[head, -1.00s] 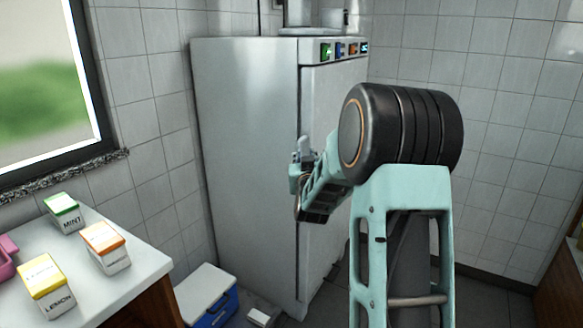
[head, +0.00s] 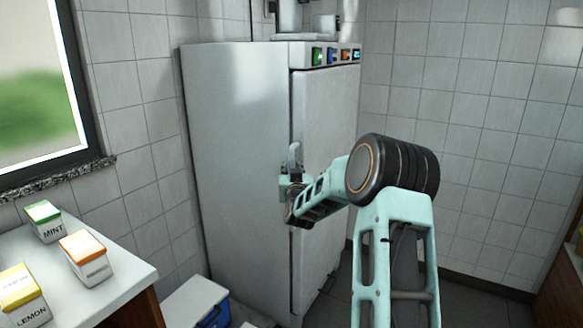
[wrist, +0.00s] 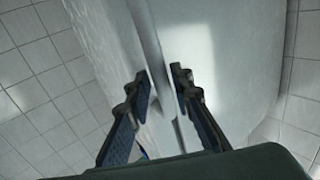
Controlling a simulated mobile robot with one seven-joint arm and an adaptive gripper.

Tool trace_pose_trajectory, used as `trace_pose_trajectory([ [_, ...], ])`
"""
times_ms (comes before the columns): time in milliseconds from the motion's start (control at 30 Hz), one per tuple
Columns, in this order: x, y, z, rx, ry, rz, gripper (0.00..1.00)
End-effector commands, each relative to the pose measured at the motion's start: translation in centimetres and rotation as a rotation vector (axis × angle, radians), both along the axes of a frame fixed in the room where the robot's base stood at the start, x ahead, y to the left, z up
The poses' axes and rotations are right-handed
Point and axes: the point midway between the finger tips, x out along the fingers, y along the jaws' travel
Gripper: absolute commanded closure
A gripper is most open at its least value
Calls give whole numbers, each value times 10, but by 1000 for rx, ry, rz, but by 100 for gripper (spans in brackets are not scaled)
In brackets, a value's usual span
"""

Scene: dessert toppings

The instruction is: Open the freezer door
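The freezer (head: 232,150) is a tall white upright cabinet against the back wall. Its door (head: 325,120) faces right and looks shut in the head view. The grey door handle (head: 295,155) stands upright near the door's left edge. My gripper (head: 292,180) is at this handle. The exact finger contact is hard to see. The wrist view also shows the freezer's pale surface (wrist: 215,50) behind the fingers.
A white counter (head: 120,255) with topping boxes, including mint (head: 43,222) and lemon (head: 20,292), is at the left under a window. A blue cooler with a white lid (head: 195,297) sits on the floor before the freezer. Tiled floor is clear to the right.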

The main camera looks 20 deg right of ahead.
Motion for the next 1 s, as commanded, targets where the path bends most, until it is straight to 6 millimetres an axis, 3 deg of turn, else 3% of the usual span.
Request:
trace_pose_trajectory([
  [200,16,-5,0,0,0,0,79],
  [567,20,-6,0,0,0,1,79],
  [767,20,-6,0,0,0,1,99],
  [1000,19,-6,0,0,0,1,100],
])
